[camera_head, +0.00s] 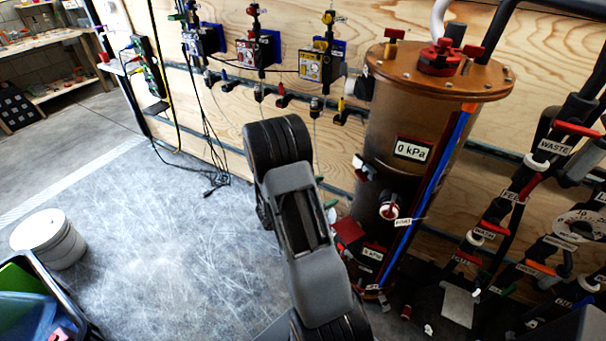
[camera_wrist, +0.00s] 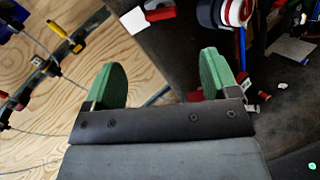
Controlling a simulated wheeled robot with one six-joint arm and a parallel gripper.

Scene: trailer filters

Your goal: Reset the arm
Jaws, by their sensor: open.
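My gripper (camera_wrist: 163,82) shows in the wrist view with its two green finger pads wide apart and nothing between them. Beyond the pads are the plywood wall and the dark lower part of the brown cylindrical tank (camera_wrist: 185,50). In the head view my grey and black arm reaches up from the bottom middle, in front of the wall and left of the tank (camera_head: 410,110). The arm's own links hide my gripper in the head view. The tank carries a "0 kPa" label, red-handled fittings on its lid and a blue tube down its side.
Labelled pipes with coloured valve handles (camera_head: 520,200) crowd the right side. Small pump units (camera_head: 320,64) hang on the plywood wall with cables below. A white bucket (camera_head: 48,238) and a dark bin (camera_head: 50,290) stand at the left. The grey floor (camera_head: 160,250) between is mostly clear.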

